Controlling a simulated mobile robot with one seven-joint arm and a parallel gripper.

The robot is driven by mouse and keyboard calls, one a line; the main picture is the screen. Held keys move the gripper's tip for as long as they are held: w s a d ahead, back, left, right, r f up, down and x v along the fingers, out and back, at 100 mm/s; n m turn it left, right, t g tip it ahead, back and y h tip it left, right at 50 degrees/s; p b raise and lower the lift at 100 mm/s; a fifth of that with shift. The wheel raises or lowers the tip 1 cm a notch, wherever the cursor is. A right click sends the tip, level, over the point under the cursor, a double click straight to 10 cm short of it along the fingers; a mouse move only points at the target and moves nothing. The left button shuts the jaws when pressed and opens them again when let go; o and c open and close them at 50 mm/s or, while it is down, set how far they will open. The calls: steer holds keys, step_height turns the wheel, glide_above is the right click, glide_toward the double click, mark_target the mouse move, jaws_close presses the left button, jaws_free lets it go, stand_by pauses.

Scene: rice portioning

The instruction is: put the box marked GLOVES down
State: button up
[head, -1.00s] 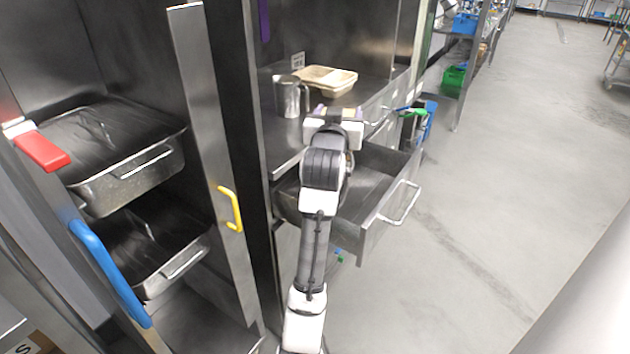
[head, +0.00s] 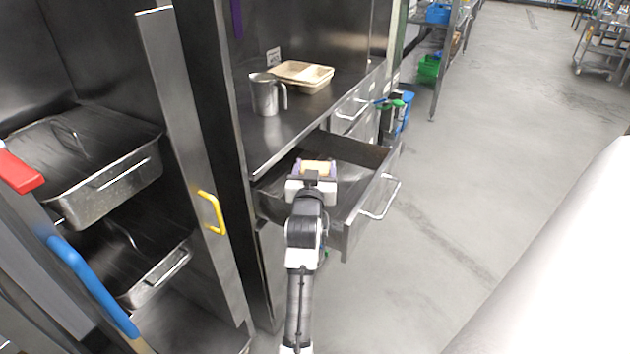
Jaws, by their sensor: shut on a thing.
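My gripper (head: 316,176) is shut on a small orange-tan thing (head: 316,167), which shows between its purple-edged fingers. Most of this thing is hidden by the gripper, and I can read no GLOVES marking on it. The gripper and the thing are over or inside an open metal drawer (head: 352,228) below the counter. I cannot tell how high they are above the drawer's floor, or whether the thing touches it.
A metal jug (head: 265,95) and a beige divided tray (head: 302,74) stand on the steel counter (head: 262,150) above the drawer. An open cabinet with metal pans (head: 100,195) and a yellow-handled door (head: 211,212) is at left.

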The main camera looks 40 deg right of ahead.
step_height(320, 180, down, 4)
stand_by(0.4)
steer(key=shift+f, duration=0.65)
steer(key=o, duration=1.1)
steer(key=shift+f, duration=0.3)
steer(key=shift+r, duration=0.2)
steer(key=r+b+v, duration=0.1)
steer(key=b+v, duration=0.1)
steer(key=v, duration=1)
steer(key=shift+r, duration=0.3)
